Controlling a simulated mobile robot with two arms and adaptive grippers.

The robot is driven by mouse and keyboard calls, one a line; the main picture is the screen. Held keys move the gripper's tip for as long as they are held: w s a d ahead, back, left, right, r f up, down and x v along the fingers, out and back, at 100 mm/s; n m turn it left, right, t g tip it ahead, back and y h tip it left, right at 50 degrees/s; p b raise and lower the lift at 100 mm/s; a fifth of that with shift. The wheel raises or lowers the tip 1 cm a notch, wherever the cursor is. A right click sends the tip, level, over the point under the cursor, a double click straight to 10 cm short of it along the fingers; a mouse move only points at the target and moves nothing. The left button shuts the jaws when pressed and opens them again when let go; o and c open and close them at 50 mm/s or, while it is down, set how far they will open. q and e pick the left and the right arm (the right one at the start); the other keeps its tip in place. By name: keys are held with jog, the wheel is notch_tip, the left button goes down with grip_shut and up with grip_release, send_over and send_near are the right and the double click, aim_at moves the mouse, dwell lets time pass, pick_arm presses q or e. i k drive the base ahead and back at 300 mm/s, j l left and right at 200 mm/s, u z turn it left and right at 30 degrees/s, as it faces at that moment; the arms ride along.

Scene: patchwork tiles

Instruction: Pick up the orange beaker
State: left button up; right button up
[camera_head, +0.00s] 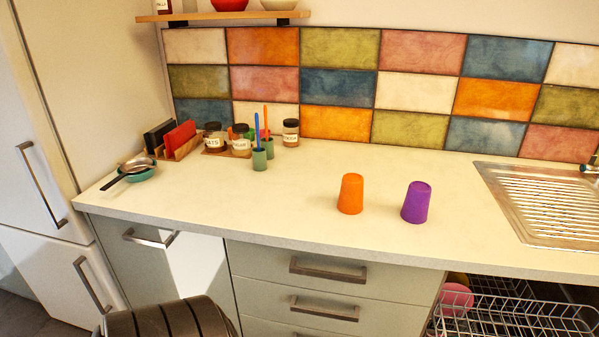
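The orange beaker (350,194) stands on the pale countertop, right of the middle, with its narrower end up. A purple beaker (416,203) stands a little to its right in the same pose, with a gap between them. Neither of my grippers shows in the head view. Only a dark ribbed part of my own body shows at the bottom left edge. Nothing touches or covers the orange beaker.
Labelled jars (241,140) and green cups with utensils (260,158) stand at the back left. A teal bowl with a pan (133,172) sits at the far left. A sink (545,200) lies right. An open dishwasher rack (515,318) is below. Counter around the beakers is clear.

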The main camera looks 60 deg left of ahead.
aim_at(351, 197)
jog(key=u, duration=1.45)
jog(key=i+j+z, duration=0.15)
jog(key=j+z, duration=0.65)
jog(key=z, duration=0.2)
jog(key=i+j, duration=0.05)
